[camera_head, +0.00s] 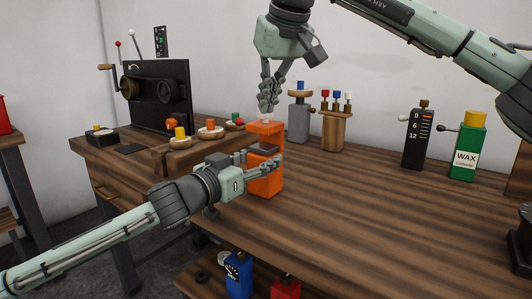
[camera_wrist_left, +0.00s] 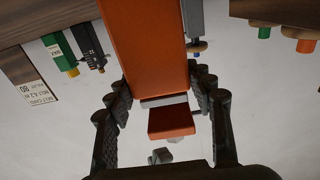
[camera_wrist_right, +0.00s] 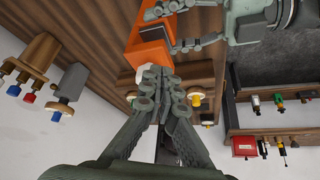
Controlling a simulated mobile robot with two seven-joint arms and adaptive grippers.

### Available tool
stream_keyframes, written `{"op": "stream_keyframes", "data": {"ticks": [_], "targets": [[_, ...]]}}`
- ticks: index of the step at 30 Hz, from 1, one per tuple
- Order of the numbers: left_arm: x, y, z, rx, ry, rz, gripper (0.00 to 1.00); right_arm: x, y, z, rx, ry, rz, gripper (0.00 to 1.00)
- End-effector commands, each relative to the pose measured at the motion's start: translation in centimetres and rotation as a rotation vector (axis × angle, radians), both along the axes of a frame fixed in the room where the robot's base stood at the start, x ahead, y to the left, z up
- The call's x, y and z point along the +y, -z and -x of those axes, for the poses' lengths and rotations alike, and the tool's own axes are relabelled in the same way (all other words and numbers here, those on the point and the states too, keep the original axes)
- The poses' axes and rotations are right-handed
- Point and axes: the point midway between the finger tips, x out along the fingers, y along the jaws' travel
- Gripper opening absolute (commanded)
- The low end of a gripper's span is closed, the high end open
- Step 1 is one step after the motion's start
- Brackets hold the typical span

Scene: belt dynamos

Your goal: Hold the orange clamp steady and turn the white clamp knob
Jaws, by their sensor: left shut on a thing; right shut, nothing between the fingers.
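The orange clamp (camera_head: 264,182) stands upright at the table's front edge, with a dark gap between its lower body and upper jaw. My left gripper (camera_head: 264,164) is shut around the clamp's body from the front left; the left wrist view shows the orange body (camera_wrist_left: 150,40) between its fingers. My right gripper (camera_head: 267,107) points down just above the clamp top, fingers shut with nothing between them. In the right wrist view its fingertips (camera_wrist_right: 162,78) are beside the white knob (camera_wrist_right: 145,73), which they partly cover. I cannot tell whether they touch it.
A grey post (camera_head: 298,123) and a wooden holder with coloured pegs (camera_head: 336,130) stand behind the clamp. A black scale box (camera_head: 417,140) and a green WAX bottle (camera_head: 467,150) stand at right. A wooden block with cups (camera_head: 190,150) is at left. The table's middle right is clear.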

Motion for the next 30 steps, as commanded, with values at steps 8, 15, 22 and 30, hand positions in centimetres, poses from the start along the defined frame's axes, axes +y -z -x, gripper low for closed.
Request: {"op": "stream_keyframes", "data": {"ticks": [8, 15, 22, 30], "targets": [[-0.08, -0.01, 0.06, 0.001, 0.002, 0.002, 0.00, -0.05, 0.90, 0.00, 0.000, 0.001, 0.000, 0.00], [-0.11, 0.00, 0.08, 0.001, 0.003, 0.002, 0.00, -0.05, 0.89, -0.02, 0.000, 0.001, 0.000, 0.00], [-0.12, 0.00, 0.09, 0.002, 0.003, 0.002, 0.00, -0.03, 0.88, -0.16, 0.000, 0.001, 0.000, 0.00], [-0.15, 0.01, 0.10, 0.002, 0.004, 0.002, 0.00, -0.02, 0.88, -0.49, 0.000, 0.001, 0.000, 0.00]]}}
